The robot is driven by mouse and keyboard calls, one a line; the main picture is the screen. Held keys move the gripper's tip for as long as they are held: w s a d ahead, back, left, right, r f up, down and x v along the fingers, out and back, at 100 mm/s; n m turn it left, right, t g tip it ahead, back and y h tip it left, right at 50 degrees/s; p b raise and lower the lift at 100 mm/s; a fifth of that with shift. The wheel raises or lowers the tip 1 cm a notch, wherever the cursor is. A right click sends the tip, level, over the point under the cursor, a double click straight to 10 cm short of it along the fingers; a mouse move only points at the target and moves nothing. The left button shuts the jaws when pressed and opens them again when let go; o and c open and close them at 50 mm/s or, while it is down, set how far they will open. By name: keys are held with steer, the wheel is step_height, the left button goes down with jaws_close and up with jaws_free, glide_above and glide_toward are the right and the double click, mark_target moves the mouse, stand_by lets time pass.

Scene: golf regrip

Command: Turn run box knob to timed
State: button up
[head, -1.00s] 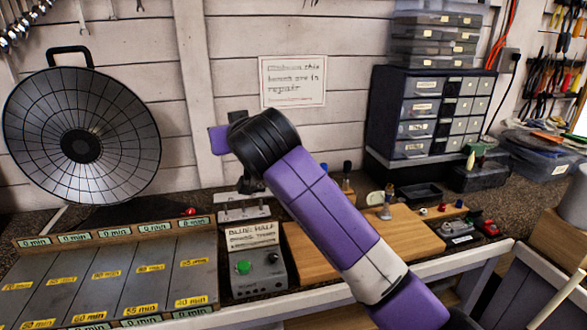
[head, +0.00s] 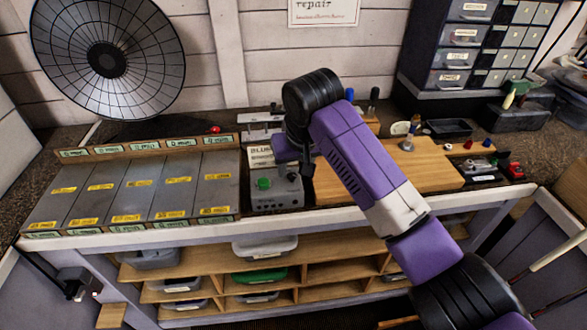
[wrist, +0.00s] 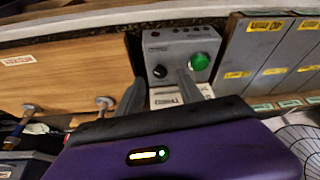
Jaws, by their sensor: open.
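The run box (head: 276,197) is a grey box on the bench with a green button (head: 263,183) on its left and a dark knob on its right. In the wrist view the box (wrist: 182,43) appears turned round, with the green button (wrist: 199,61) right and the black knob (wrist: 159,71) left. The knob's setting is too small to read. My gripper (wrist: 161,82) is open and empty, its two fingers pointing at the box with the knob between them in the picture. I cannot tell whether they touch it. In the head view my gripper (head: 308,164) is by the box's right side, partly hidden by my arm.
A tray with yellow minute labels (head: 140,190) adjoins the box on the left. A round meshed dish (head: 108,60) stands at the back left. Drawers (head: 470,60) stand at the back right.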

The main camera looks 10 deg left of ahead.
mark_target(292, 178)
steer(key=shift+x, duration=1.25)
jaws_close()
